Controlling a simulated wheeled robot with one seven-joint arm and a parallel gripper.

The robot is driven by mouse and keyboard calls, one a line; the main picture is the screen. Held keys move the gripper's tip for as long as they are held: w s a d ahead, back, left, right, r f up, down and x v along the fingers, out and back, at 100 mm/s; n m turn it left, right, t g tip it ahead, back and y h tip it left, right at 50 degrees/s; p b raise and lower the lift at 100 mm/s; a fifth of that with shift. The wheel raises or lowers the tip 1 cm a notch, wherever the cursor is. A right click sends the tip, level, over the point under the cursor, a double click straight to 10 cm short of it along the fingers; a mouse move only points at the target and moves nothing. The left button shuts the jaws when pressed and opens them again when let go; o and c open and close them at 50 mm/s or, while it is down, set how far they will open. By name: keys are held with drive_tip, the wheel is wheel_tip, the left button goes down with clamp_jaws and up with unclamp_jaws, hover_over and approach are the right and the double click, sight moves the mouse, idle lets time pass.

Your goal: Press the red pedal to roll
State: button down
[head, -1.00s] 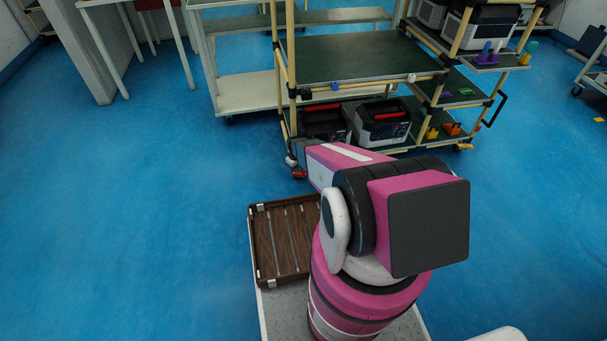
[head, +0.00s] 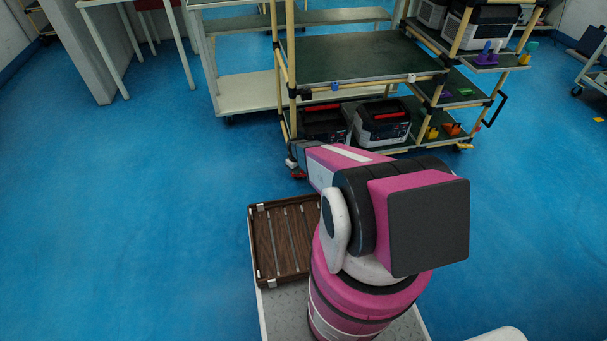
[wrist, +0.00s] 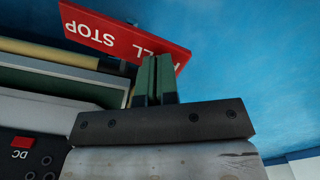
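The red pedal (wrist: 120,32), with white lettering ending in STOP upside down, fills the upper part of the wrist view. In the head view the red pedal (head: 299,176) is a small red patch near the floor at the rack's front left post. In the head view my arm hides most of the gripper.
The rack (head: 365,57) has tan posts and dark green shelves. Its lower shelf holds grey-and-black boxes (head: 382,122). A brown slatted tray (head: 256,240) sits on my base. Blue floor lies open at left and right.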

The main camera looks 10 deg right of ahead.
drive_tip(key=shift+f, duration=0.65)
idle(0.3)
drive_tip(key=shift+r, duration=3.55)
drive_tip(key=shift+s+r, duration=0.15)
drive_tip(key=shift+r, duration=0.2)
drive_tip(key=s+r+m, duration=0.2)
drive_tip(key=s+r, duration=0.5)
drive_tip(key=r, duration=0.4)
drive_tip(key=s+r+m, duration=0.2)
drive_tip(key=s+r, duration=0.5)
drive_tip(key=r, duration=0.4)
drive_tip(key=s+r+m, duration=0.2)
drive_tip(key=s+r, duration=0.5)
drive_tip(key=r, duration=0.4)
drive_tip(key=shift+r, duration=0.35)
drive_tip(key=shift+d, duration=0.1)
